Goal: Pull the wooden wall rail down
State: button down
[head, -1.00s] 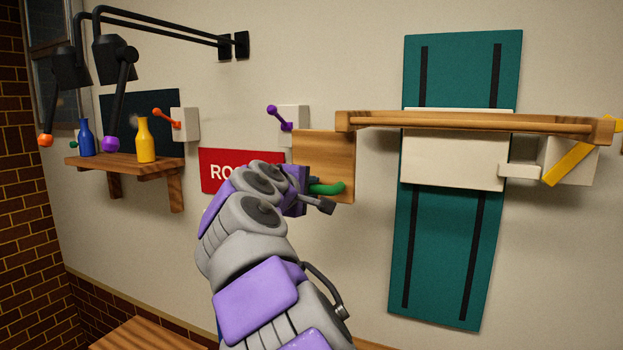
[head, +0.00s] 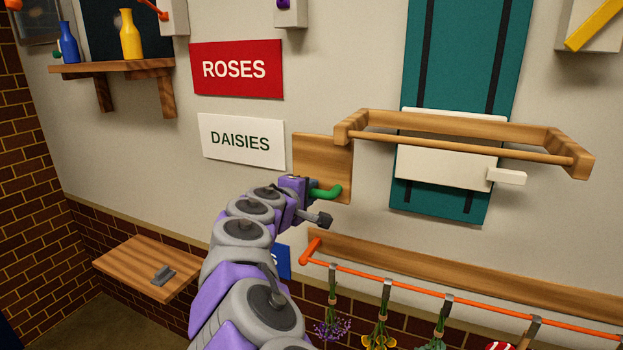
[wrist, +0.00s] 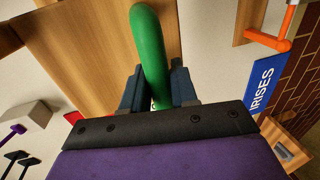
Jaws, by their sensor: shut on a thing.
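The wooden wall rail (head: 460,145) is a long frame on a white carriage (head: 440,165), mounted on a teal wall panel (head: 465,50) with two black slots. The carriage sits near the panel's lower end. A wooden board (head: 322,160) joins the rail's left end and carries a green handle (head: 327,193). My gripper (head: 308,190) is shut on the green handle at the board's lower edge. In the wrist view the green handle (wrist: 150,45) runs between my dark fingers (wrist: 158,88), in front of the board (wrist: 90,50). The fingertips are partly hidden by the handle.
Below the rail, an orange bar (head: 420,285) on a wooden backing holds several hanging bunches of flowers. Red ROSES (head: 235,88) and white DAISIES (head: 240,140) signs are left of the board. A small wooden shelf (head: 130,262) is at the lower left.

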jog(key=shift+a+f+b, duration=0.15)
jog(key=shift+f, duration=0.35)
jog(key=shift+a+f+b, duration=0.15)
jog(key=shift+f, duration=0.35)
